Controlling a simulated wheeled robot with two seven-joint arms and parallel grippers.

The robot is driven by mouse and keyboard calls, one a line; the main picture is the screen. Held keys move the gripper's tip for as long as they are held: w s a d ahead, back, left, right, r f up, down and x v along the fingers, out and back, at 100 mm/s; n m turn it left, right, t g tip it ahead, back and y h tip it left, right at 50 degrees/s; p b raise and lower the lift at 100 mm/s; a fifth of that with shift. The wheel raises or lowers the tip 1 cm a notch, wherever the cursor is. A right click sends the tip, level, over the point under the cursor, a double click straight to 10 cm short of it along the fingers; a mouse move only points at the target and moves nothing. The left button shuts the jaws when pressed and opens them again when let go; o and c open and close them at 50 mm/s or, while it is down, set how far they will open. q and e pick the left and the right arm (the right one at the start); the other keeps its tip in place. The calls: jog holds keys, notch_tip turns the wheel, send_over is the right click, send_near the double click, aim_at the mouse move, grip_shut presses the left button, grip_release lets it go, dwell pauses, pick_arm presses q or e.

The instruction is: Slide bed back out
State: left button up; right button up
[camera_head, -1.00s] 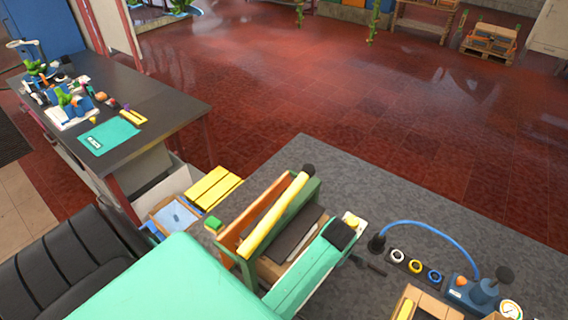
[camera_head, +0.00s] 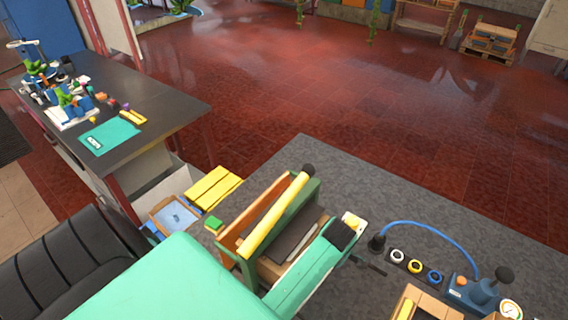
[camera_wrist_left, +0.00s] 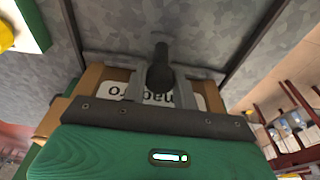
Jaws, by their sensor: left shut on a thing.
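The press (camera_head: 250,225) stands at the near left edge of the grey bench, with an orange-brown side, a green side and a yellow roller (camera_head: 275,215) across the top. Its dark bed (camera_head: 297,238) shows partly between the green frame and my mint-green left arm. In the left wrist view, my left gripper (camera_wrist_left: 158,88) has its grey fingers shut around a black handle (camera_wrist_left: 160,66). A white label with upside-down lettering lies behind the fingers. My right gripper is not in view.
Yellow, white and blue rings (camera_head: 415,265) and a blue device with a hose (camera_head: 482,290) stand to the right on the grey bench (camera_head: 400,200). A wooden box (camera_head: 430,303) is at the bottom edge. A dark table (camera_head: 150,100) with small objects stands at the left.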

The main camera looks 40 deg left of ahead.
pick_arm(q)
jog(key=shift+d, duration=0.15)
jog(key=shift+w+d, duration=0.1)
jog(key=shift+d, duration=2.75)
